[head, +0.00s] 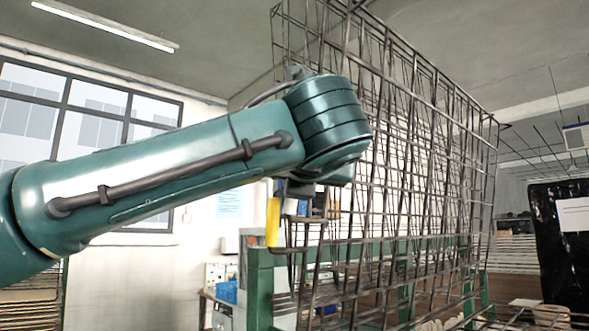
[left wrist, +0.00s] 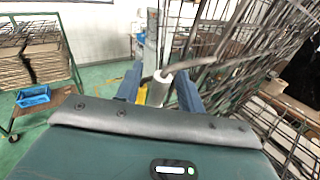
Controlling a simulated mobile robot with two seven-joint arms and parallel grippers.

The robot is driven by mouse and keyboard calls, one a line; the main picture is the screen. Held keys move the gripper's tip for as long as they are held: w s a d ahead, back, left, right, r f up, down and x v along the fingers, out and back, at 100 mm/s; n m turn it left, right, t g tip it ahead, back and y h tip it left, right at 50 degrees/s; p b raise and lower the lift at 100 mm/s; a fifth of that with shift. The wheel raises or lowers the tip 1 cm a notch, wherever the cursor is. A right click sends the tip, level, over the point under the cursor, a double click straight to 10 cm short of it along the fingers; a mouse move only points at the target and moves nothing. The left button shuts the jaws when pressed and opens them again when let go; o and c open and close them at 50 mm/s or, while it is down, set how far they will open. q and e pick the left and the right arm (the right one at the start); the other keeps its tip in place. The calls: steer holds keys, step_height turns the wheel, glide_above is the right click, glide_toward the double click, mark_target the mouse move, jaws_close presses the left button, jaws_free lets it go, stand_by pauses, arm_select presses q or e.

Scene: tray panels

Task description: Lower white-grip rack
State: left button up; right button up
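The tall wire rack (head: 420,160) stands raised and steep in the head view, with dark crossing bars. My left arm comes in from the left and ends at the rack's near left edge. In the left wrist view a white grip (left wrist: 160,88) on a dark bar lies between the two blue fingers of my left gripper (left wrist: 160,82). A gap shows beside the grip, so the fingers look open around it. In the head view my arm's end mostly hides the fingers. My right gripper is in neither view.
A yellow upright piece (head: 272,222) is close to the gripper, at the rack's left edge. A green frame (head: 260,285) stands below. In the left wrist view, a cart with a blue bin (left wrist: 33,96) stands at left on green floor.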

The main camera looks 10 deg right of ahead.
arm_select(q)
steer(key=shift+c, duration=0.5)
jaws_close()
steer(key=shift+s, duration=0.1)
